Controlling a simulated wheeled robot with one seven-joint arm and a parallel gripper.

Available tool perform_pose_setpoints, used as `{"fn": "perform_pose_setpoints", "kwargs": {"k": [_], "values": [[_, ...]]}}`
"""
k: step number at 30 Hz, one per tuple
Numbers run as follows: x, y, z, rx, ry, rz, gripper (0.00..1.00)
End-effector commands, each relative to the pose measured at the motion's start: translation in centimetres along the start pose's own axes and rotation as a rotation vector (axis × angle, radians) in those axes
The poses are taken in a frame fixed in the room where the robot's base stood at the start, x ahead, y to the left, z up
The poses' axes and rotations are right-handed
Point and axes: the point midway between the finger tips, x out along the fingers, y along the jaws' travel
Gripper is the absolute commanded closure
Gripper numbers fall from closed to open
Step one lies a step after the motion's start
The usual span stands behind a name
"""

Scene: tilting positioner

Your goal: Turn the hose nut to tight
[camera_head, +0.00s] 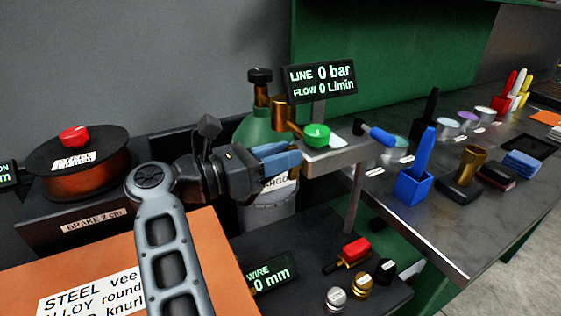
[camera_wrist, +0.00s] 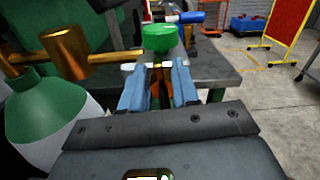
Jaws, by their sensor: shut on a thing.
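In the wrist view, the fingers of my gripper (camera_wrist: 158,72) stand on both sides of a narrow orange-brown brass piece (camera_wrist: 160,88), which looks like the hose nut. The jaws are shut on it, and the fingers hide most of it. A display (camera_head: 320,80) above reads LINE 0 bar and FLOW 0 L/min. The nut's turn angle cannot be told.
A green gas cylinder (camera_head: 262,133) with a brass regulator (camera_head: 284,112) stands close behind the gripper. A spool with a red knob (camera_head: 74,134) is at the left. Knobs (camera_head: 355,252) lie low in front. The grey bench (camera_head: 420,220) at right holds a blue cup and other items.

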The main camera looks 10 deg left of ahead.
Motion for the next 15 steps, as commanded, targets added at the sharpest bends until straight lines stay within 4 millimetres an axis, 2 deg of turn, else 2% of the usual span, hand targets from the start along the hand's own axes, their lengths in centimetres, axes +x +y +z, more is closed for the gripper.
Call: {"fn": "perform_pose_setpoints", "kwargs": {"k": [1, 15], "values": [[-0.03, 0.04, -0.78, 0.015, 0.0, 0.0, 1.0], [-0.06, -0.19, -0.51, 0.112, 0.003, 0.001, 1.0]]}}
